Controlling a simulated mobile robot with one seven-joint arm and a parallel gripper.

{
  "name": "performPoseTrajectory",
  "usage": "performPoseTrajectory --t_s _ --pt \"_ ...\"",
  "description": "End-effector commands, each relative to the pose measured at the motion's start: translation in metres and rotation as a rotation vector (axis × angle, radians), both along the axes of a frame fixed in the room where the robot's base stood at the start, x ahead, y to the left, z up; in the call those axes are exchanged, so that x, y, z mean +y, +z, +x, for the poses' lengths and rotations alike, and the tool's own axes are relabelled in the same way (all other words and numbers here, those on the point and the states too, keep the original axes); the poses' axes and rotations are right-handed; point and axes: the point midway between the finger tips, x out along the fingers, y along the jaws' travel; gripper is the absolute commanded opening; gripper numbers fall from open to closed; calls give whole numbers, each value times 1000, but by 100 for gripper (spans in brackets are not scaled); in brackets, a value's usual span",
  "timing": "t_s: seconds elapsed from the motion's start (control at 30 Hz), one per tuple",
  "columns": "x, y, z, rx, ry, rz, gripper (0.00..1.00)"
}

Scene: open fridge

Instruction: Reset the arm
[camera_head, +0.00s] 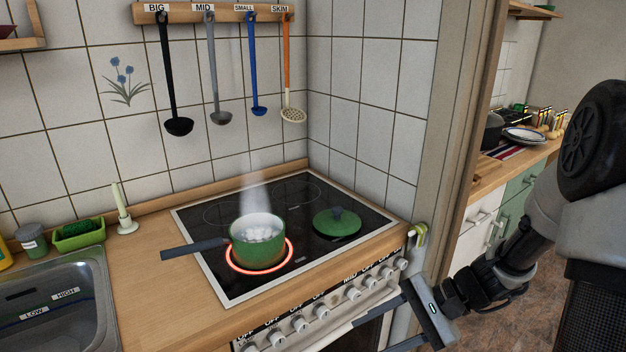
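My gripper (374,337) is at the lower right of the head view, in front of the stove's knob panel. Its two fingers point left and stand apart, with nothing seen between them. The lower finger runs close to the bottom edge of the picture. My dark arm comes in from the right edge, bent, and reaches down and left to the gripper. I cannot tell whether the gripper touches the stove front.
A steaming green pot (258,242) stands on a glowing ring of the cooktop (204,219). A green lid (337,222) lies beside it. Ladles hang from a wall rack (213,13). A sink (56,309) is at left. A door frame (455,120) stands behind my arm; floor (500,332) shows beyond.

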Motion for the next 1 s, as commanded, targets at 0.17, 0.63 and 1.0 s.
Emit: performPoseTrajectory --t_s 0.17,0.63,1.0 --pt "11 55 -31 -178 289 -310 46" --pt "-5 156 -91 -635 639 -878 46" --pt "-20 204 -116 -786 650 -1049 46"
